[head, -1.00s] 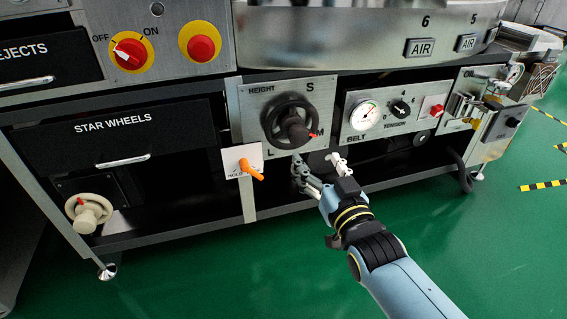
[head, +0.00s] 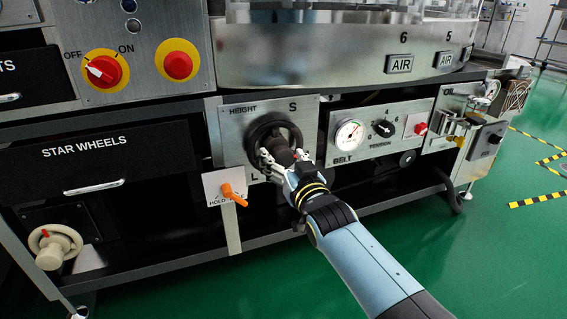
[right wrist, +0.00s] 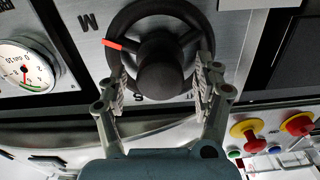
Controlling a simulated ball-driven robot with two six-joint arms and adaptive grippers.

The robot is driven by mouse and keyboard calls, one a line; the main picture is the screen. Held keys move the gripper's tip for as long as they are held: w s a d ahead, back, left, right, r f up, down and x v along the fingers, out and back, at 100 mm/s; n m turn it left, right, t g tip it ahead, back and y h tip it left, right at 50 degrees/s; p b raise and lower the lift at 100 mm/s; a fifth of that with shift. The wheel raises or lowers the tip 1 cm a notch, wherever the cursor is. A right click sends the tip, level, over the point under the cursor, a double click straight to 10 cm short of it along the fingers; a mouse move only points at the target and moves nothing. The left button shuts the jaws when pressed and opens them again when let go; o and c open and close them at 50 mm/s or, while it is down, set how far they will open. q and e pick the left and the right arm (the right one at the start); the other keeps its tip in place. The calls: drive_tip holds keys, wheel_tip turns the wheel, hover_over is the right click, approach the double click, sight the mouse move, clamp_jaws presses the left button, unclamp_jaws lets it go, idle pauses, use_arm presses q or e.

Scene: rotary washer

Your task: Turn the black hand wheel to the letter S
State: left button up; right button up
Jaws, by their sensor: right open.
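The black hand wheel (head: 268,132) is on the metal plate marked HEIGHT, with the letters S (head: 293,106) and L in the head view. In the right wrist view the wheel (right wrist: 148,22) shows its central hub (right wrist: 165,66) and a red pointer (right wrist: 113,45) directed toward the M (right wrist: 88,22). My right gripper (head: 282,158) is at the wheel's front. In the right wrist view its open fingers (right wrist: 163,90) stand one on each side of the hub; whether they touch anything is unclear. In the head view the gripper hides the pointer and M. My left gripper is not visible.
An orange lever (head: 233,194) sticks out on a white plate just below left of the wheel. A belt gauge (head: 348,134) and a black tension knob (head: 384,128) are to the right. A cream hand wheel (head: 54,246) is at lower left. Green floor in front is open.

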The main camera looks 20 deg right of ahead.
drive_tip(key=shift+w, duration=0.15)
clamp_jaws()
idle(0.4)
